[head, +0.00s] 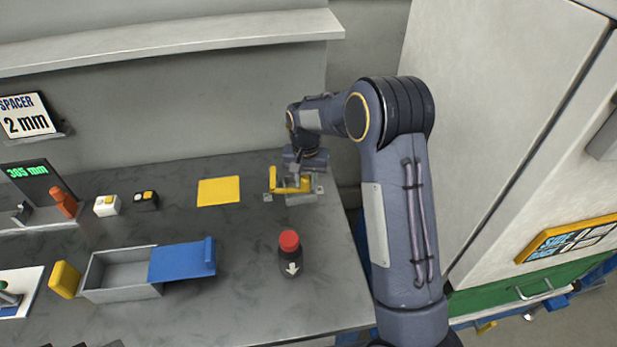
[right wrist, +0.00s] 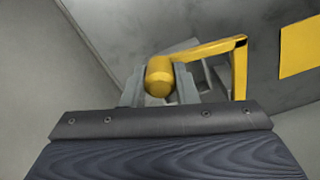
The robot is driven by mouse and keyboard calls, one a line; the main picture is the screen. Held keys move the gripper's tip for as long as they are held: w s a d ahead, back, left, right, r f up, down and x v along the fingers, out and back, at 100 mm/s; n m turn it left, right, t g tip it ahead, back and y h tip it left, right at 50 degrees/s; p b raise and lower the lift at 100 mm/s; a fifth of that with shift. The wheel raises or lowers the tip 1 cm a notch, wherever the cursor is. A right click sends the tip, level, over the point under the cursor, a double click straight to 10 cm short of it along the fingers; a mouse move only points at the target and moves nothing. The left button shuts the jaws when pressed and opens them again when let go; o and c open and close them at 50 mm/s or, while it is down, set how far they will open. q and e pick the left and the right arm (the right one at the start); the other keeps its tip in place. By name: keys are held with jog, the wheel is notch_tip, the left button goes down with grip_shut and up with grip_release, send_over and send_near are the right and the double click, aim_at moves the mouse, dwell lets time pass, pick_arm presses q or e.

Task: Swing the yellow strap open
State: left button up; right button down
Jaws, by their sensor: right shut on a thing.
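The yellow strap (head: 285,186) is on a small grey fixture (head: 300,199) at the back right of the dark bench. In the right wrist view the strap (right wrist: 210,48) runs from a round yellow end (right wrist: 160,76) to a bent arm at the right. My right gripper (head: 305,178) reaches down to the fixture from behind and is shut on the yellow strap at its round end. The fingertips are mostly hidden in the head view. My left gripper is not in view.
A yellow square (head: 219,191) lies left of the fixture. A red-capped dark bottle (head: 290,255) stands in front of it. A grey box with a blue lid (head: 182,261) is at the front left. A wall shelf (head: 180,40) hangs above, and a tall cabinet (head: 500,90) stands at right.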

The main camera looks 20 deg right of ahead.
jog(key=shift+s+a+m, duration=0.2)
jog(key=shift+a+m, duration=0.2)
jog(key=shift+a, duration=0.1)
jog(key=w+a+m+p, duration=0.1)
jog(key=a+m, duration=1)
jog(key=a, duration=0.1)
jog(key=shift+w+a+m, duration=0.15)
jog(key=shift+w+m, duration=0.25)
jog(key=c, duration=1.1)
grip_release()
jog(key=shift+c, duration=0.2)
